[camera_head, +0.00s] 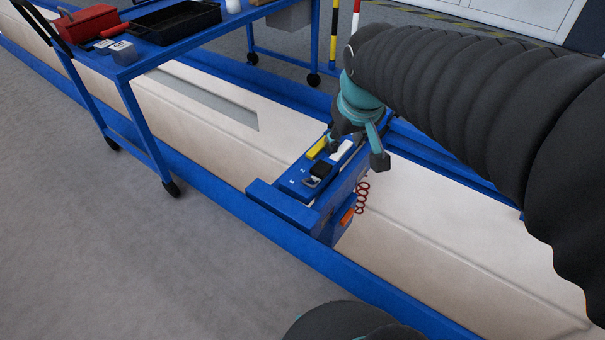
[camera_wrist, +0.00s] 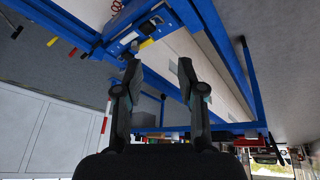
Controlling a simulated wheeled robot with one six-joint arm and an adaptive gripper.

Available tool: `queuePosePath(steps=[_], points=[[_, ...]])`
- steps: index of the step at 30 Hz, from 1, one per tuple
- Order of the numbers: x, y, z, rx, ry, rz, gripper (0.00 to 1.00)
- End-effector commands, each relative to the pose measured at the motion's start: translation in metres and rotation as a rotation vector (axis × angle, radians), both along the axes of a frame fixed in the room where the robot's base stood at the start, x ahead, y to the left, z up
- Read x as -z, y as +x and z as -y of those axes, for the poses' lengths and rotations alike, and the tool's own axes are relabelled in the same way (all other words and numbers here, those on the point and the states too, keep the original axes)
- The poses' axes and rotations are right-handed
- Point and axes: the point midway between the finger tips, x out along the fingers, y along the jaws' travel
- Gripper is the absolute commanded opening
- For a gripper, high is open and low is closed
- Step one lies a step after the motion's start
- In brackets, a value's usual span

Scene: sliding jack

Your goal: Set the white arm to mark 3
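The white arm (camera_head: 342,150) is a short white bar on top of the blue sliding jack (camera_head: 283,207), beside a yellow bar (camera_head: 317,147) and a black part (camera_head: 321,169). Small white marks show on the blue top near the black part, too small to read. My gripper (camera_head: 359,149) is over the right side of the jack, close to the white arm and partly in front of it. In the wrist view my gripper (camera_wrist: 159,66) has its fingers apart with nothing between them. The jack shows beyond the left fingertip there, with the yellow bar (camera_wrist: 147,44).
A blue cart (camera_head: 140,65) with a black tray (camera_head: 172,22) and a red box (camera_head: 88,22) stands at the upper left. A red coiled hose (camera_head: 362,197) hangs at the jack's right side. Blue rails (camera_head: 215,192) border the pale track. The grey floor at left is clear.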

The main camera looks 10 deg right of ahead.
Motion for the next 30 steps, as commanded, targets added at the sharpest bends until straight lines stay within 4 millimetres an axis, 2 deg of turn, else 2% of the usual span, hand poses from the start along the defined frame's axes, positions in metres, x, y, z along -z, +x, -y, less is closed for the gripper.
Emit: queuePosePath(steps=[1,8,14,23,30], points=[[0.006,0.018,-0.001,-0.018,-0.012,-0.015,0.39],[0.030,0.093,-0.002,-0.102,-0.063,-0.065,0.39],[0.067,0.157,-0.004,-0.178,-0.106,-0.107,0.39],[0.149,0.244,-0.009,-0.296,-0.164,-0.173,0.39],[0.235,0.299,-0.014,-0.395,-0.206,-0.226,0.39]])
